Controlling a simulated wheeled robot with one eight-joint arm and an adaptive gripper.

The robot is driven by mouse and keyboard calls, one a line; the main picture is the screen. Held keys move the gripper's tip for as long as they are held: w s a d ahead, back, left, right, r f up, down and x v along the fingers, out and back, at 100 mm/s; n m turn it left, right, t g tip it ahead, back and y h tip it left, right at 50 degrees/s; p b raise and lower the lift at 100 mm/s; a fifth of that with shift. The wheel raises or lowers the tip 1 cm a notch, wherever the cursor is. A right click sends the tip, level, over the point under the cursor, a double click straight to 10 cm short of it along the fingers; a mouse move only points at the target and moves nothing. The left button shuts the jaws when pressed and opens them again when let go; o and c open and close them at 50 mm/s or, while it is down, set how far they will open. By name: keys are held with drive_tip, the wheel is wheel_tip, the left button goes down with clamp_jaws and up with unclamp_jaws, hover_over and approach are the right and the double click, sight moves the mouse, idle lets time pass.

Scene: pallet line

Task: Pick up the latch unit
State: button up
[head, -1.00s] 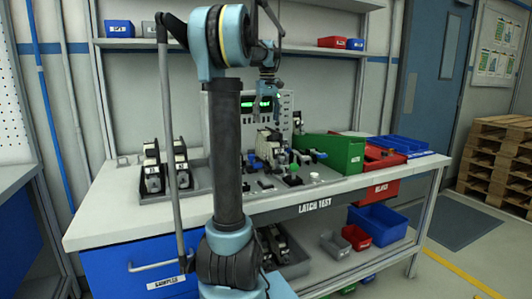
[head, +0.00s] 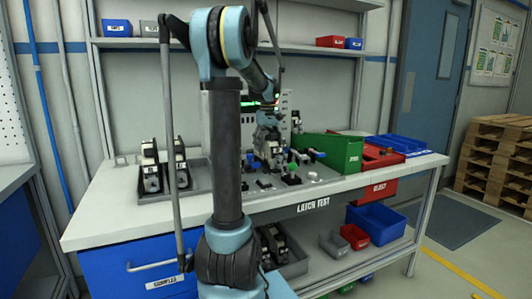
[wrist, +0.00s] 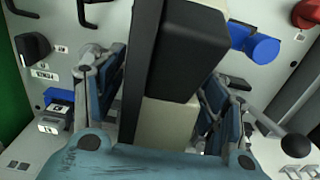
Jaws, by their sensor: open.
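The latch unit (wrist: 185,50), a black and cream block, stands on the test fixture and fills the middle of the wrist view. My gripper (wrist: 160,85) is open, with one blue finger on each side of it. I cannot tell whether either finger touches it. In the head view my gripper (head: 268,133) is low over the fixture on the bench, and the latch unit (head: 277,156) is partly hidden by it. The lower part of the unit is hidden in the wrist view.
A grey tray (head: 203,184) with more latch units stands left on the bench (head: 110,225). A green bin (head: 345,155) and a red bin (head: 380,158) stand right. A blue clamp handle (wrist: 258,47) and a lever with a black knob (wrist: 295,147) are close to my right finger.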

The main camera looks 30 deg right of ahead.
drive_tip(key=shift+f, duration=0.85)
drive_tip(key=c, duration=1.4)
wheel_tip(320, 180, up, 19)
drive_tip(key=shift+f, duration=0.15)
